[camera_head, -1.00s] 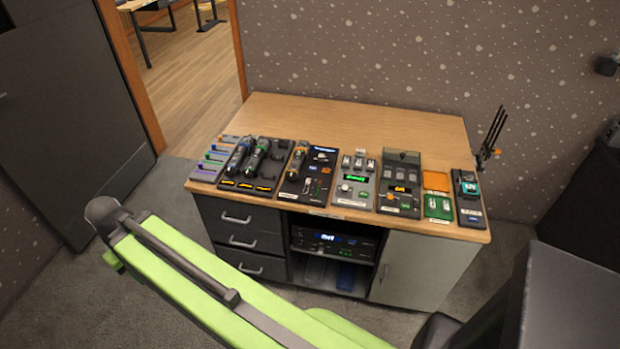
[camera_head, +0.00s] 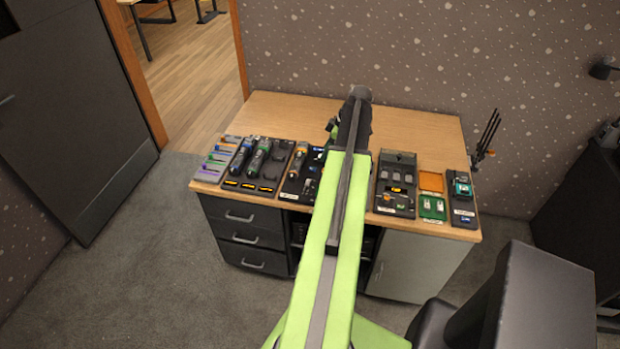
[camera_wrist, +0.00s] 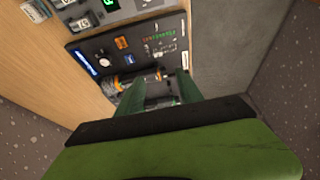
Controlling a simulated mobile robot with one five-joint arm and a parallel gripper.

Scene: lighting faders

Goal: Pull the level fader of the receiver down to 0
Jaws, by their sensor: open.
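A black panel (camera_wrist: 85,50) shows in the wrist view, with a blue lit strip, a white knob, an orange display and a row of small coloured lights. It looks like the receiver; its label cannot be read. A dark handheld device lies along its near side. In the head view the panel (camera_head: 291,190) is partly covered by my arm. My gripper (camera_wrist: 160,78) is open, its two green fingers reaching over the panel's lower edge in the wrist view. Nothing is visibly held. A small pale part, possibly the fader cap, shows near the fingertips; the fader's setting cannot be read.
The panel lies on a wooden desk (camera_head: 270,108) in a row of devices. The back of the desk is clear.

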